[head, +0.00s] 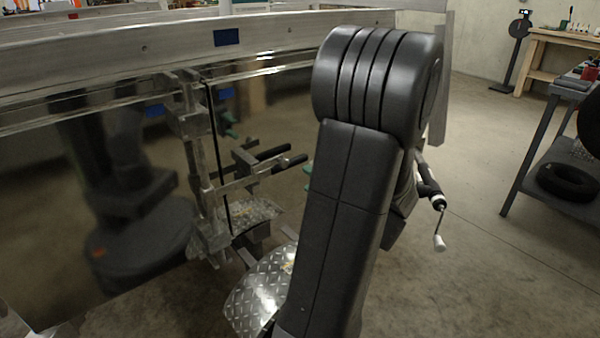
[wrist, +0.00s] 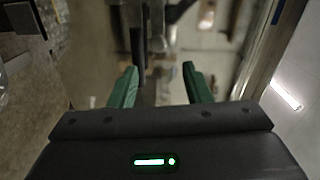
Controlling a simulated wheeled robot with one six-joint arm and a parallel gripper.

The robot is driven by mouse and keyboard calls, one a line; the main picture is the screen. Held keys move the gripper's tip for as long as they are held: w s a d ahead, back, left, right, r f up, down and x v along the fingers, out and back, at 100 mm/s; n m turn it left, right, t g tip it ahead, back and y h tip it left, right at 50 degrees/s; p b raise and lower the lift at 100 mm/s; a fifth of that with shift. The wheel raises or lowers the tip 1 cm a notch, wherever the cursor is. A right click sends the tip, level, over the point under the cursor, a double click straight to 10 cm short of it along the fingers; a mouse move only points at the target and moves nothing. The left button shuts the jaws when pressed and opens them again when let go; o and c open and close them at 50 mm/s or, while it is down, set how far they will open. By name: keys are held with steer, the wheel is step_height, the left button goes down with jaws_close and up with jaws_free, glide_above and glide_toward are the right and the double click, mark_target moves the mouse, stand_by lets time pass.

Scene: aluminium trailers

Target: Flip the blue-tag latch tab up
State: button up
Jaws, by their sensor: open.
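A blue tag (head: 227,37) is on the top rail of the trailer, above the upright metal latch hardware (head: 196,150). I cannot make out for sure which piece is the latch tab. In the wrist view my gripper (wrist: 160,75) has its two green fingers apart, with nothing held between them. Blurred dark and metal bars (wrist: 138,45) show beyond the fingertips. In the head view my arm hides most of the gripper; only a bit of green shows at the arm's left edge. A blue strip (wrist: 278,12) shows at the wrist view's upper right.
The polished trailer side (head: 110,200) mirrors my body and the hardware. A tread-plate fender (head: 262,295) lies low beside my arm. A crank handle (head: 438,225) sticks out to the right. A cart with a tyre (head: 568,182) stands at far right; floor between is clear.

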mark_target(285, 163)
steer(key=shift+v, duration=1)
steer(key=shift+w+a, duration=0.1)
steer(key=b+x, duration=0.1)
steer(key=x, duration=1.2)
steer(key=shift+w+a, duration=0.15)
steer(key=shift+w, duration=0.1)
